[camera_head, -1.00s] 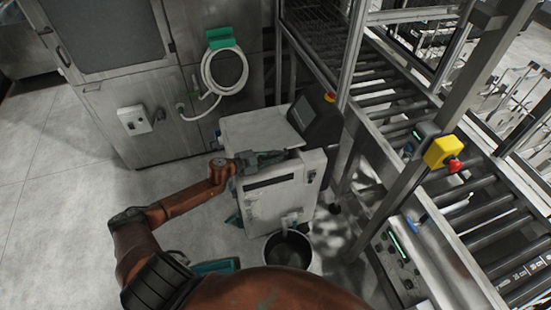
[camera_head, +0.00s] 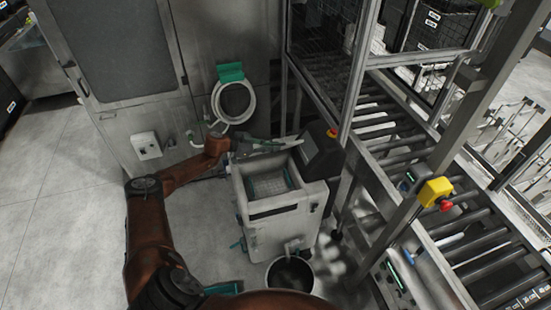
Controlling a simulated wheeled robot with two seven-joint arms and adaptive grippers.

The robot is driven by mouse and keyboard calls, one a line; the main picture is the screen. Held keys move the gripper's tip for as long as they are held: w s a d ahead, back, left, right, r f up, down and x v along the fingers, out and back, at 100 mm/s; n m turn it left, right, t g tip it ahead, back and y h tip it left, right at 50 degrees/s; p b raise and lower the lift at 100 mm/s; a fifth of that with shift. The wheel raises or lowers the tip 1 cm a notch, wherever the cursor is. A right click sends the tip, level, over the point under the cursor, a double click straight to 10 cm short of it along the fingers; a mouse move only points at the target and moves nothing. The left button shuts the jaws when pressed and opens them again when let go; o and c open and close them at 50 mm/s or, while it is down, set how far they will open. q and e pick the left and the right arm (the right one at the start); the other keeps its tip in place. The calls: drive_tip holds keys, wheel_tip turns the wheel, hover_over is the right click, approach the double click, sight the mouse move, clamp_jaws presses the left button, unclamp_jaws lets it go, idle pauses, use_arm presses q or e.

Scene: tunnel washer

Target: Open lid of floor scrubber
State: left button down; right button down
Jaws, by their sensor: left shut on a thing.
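The floor scrubber (camera_head: 284,232) is a pale grey box standing on the floor at the middle, with a dark control console (camera_head: 322,157) at its back right. Its top is open, and a tank with a greenish grid or basket (camera_head: 268,184) shows inside. The lid (camera_head: 268,151) is raised at the back of the opening and appears as a thin pale edge. My left gripper (camera_head: 268,144) is shut on the lid at its upper edge; the fingertips are small and partly unclear. My right gripper is out of view.
A roller conveyor (camera_head: 468,225) with metal posts and a yellow box with a red button (camera_head: 436,191) runs along the right. The floor at left is clear.

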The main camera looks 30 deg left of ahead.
use_arm(q)
drive_tip(key=shift+w+a+r, duration=0.75)
drive_tip(key=shift+a+r, duration=0.1)
drive_tip(key=shift+r, duration=0.05)
drive_tip(key=c, duration=2.3)
unclamp_jaws()
drive_tip(key=shift+f, duration=0.1)
drive_tip(key=v, duration=1.2)
drive_tip(key=shift+a+f, duration=0.1)
drive_tip(key=shift+a, duration=0.05)
